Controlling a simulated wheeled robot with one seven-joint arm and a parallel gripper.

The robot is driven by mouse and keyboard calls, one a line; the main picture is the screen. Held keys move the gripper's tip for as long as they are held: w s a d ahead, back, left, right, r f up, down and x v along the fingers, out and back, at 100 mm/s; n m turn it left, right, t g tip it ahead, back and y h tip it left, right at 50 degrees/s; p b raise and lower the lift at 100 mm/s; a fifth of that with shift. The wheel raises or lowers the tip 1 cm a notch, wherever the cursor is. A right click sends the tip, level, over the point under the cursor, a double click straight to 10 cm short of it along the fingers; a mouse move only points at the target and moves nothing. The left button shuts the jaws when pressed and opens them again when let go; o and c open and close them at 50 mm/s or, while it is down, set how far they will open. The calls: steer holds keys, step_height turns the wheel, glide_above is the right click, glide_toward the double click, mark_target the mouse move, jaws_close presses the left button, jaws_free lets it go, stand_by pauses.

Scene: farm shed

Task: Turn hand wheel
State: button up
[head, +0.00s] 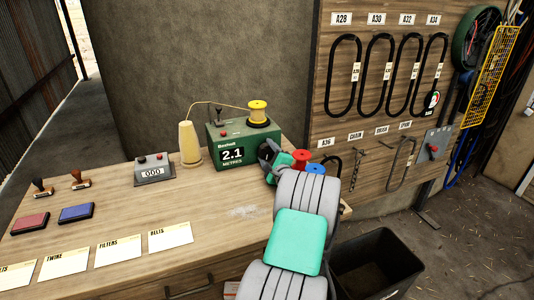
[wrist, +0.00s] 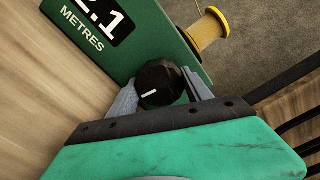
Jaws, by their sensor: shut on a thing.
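A yellow spool (head: 257,113) tops the machine; its twine runs to a cream cone (head: 189,144). Red (head: 301,159) and blue (head: 316,169) spools sit close by my arm. A grey counter box (head: 154,170), stamps and ink pads are left. A black bin (head: 378,266) stands front right.

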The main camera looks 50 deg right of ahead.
steer(key=shift+m, duration=0.3)
steer(key=m+p, duration=0.2)
steer(key=shift+r+m, duration=0.15)
steer(key=shift+m, duration=0.25)
steer(key=m+p, duration=0.3)
steer(key=m, duration=0.1)
steer(key=shift+m, duration=0.3)
steer(key=m+p, duration=0.3)
steer(key=m, duration=0.1)
steer(key=shift+m+p, duration=0.75)
steer(key=shift+m, duration=1.15)
steer(key=o, duration=1.4)
steer(key=shift+c, duration=0.2)
